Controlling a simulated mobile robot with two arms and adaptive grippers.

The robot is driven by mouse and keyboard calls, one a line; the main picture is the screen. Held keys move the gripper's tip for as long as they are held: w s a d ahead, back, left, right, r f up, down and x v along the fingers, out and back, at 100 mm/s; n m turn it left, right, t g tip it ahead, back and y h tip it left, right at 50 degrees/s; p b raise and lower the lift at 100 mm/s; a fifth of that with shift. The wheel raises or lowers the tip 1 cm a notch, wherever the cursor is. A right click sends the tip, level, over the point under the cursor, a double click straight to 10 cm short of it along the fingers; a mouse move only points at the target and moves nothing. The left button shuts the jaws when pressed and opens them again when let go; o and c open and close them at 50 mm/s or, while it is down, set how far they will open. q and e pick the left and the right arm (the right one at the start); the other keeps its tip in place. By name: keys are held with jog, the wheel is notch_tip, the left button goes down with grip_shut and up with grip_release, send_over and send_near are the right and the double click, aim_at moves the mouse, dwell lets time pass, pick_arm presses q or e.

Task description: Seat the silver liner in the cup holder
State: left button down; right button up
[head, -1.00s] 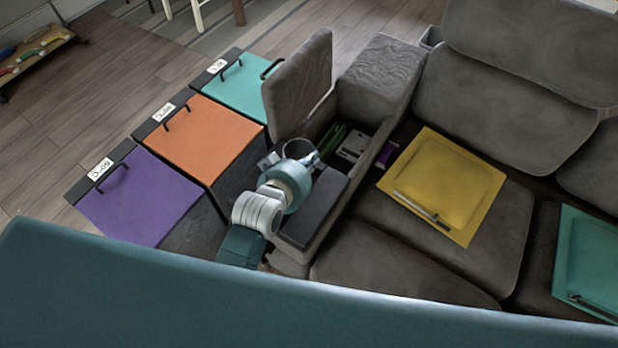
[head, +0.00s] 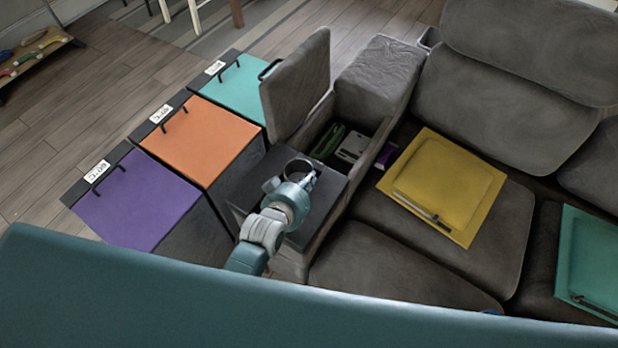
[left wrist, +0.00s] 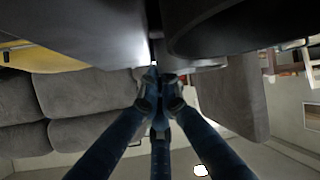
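The silver liner (head: 287,167) shows in the head view as a ring with a thin bright rim and dark inside. It is over or at the dark top panel (head: 330,184) of the sofa console; I cannot tell how deep it sits. The cup holder opening is hidden under it and my arm. My left gripper (head: 311,179) is at the ring's near right side, its fingers close together on the rim. In the left wrist view the fingers (left wrist: 158,78) converge beside a large dark curved shape (left wrist: 235,30), apparently the liner. My right gripper is not in view.
An open console bin behind the panel holds a green item (head: 328,143) and a grey item (head: 354,146). Its raised grey lid (head: 298,85) stands close behind the gripper. Purple (head: 135,200), orange (head: 200,138) and teal lids lie left; a yellow panel (head: 445,185) lies on the seat.

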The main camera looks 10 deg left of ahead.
pick_arm(q)
jog(key=c, duration=2)
grip_release()
jog(key=shift+f, duration=0.1)
jog(key=shift+r, duration=0.25)
jog(key=p+v, duration=0.1)
jog(key=v, duration=1.1)
jog(key=shift+a+f, duration=0.1)
